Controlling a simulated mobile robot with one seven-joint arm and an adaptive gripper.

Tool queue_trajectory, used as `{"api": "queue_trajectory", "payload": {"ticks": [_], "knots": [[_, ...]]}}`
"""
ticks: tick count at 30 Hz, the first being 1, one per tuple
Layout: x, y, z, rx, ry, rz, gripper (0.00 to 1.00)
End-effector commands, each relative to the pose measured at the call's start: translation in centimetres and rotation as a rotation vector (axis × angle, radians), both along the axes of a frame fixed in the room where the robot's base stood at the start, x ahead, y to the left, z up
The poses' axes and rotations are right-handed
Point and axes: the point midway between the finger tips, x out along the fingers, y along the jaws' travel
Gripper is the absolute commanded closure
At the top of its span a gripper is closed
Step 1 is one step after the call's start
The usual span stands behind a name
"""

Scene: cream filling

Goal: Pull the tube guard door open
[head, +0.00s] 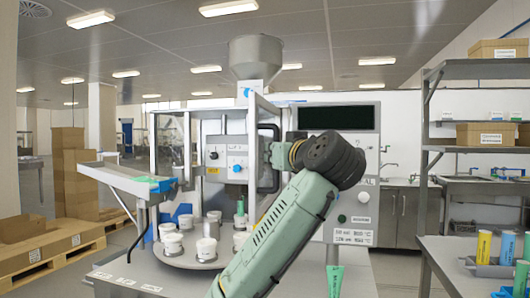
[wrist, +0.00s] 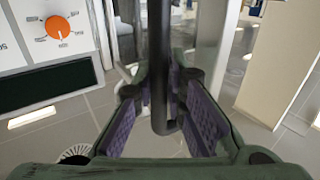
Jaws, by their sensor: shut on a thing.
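The tube guard door is a clear panel in a pale metal frame (head: 252,150) on the front of the filling machine. Its black bar handle (head: 276,184) stands at the right side of the guard, partly hidden by my arm. My gripper (head: 268,153) is at this handle in the head view, its fingers mostly hidden. In the wrist view, the handle (wrist: 159,60) runs down between the two purple finger pads of my gripper (wrist: 160,112), and the gripper is shut on it. I cannot tell whether the door stands ajar.
A round table (head: 174,259) with several white cups stands below the guard. A steel hopper (head: 256,58) sits on top. A grey chute (head: 125,178) juts out left. A shelf rack (head: 478,70) and a bench with bottles stand at right. Boxes on pallets are at left.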

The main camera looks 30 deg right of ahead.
Motion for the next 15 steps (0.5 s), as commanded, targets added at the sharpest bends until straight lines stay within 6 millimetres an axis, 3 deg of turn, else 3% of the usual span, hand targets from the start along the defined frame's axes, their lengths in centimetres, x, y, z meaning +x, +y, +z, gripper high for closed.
{"api": "queue_trajectory", "payload": {"ticks": [15], "knots": [[-0.03, -0.85, 0.14, 0.000, -0.003, 0.020, 1.00]]}}
